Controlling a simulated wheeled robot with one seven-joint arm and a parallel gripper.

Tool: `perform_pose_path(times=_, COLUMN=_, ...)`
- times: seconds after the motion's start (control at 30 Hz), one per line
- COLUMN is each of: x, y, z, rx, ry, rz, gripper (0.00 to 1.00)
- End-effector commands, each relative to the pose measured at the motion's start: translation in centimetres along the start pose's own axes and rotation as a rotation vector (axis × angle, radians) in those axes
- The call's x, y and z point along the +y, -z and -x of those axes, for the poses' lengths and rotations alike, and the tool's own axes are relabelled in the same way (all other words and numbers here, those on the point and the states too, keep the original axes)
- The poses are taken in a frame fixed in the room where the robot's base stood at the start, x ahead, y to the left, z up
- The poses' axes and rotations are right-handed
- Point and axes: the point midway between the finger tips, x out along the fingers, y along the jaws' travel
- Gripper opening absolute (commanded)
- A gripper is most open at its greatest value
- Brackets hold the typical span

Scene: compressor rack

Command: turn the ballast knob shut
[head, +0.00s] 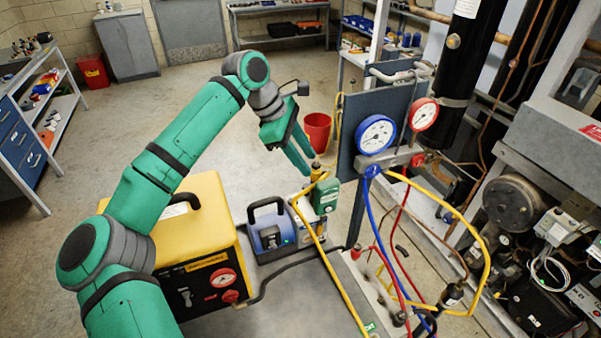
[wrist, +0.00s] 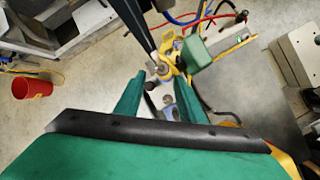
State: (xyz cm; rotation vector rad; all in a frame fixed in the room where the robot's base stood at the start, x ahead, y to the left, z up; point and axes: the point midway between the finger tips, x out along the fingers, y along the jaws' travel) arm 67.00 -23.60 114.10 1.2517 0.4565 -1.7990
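I cannot tell for certain which part is the ballast knob; contact is not visible.
The yellow machine (head: 205,238) stands left of the pump. The gauge manifold (head: 390,158) on its post, with blue, red and yellow hoses, is close on the right. A yellow hose (head: 325,250) crosses in front. A red bucket (head: 317,130) stands behind; open floor lies to the left.

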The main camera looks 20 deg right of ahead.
Motion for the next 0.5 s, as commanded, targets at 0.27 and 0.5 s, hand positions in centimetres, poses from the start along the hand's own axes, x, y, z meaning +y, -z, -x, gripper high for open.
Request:
perform_pose_path(times=0.27, x=-1.7, y=5.1, z=-2.8, rx=0.386, ry=0.195, rz=-0.150, gripper=0.36)
perform_pose_path(times=0.5, x=-2.2, y=6.3, z=-3.8, rx=0.430, ry=0.223, rz=-0.167, gripper=0.36)
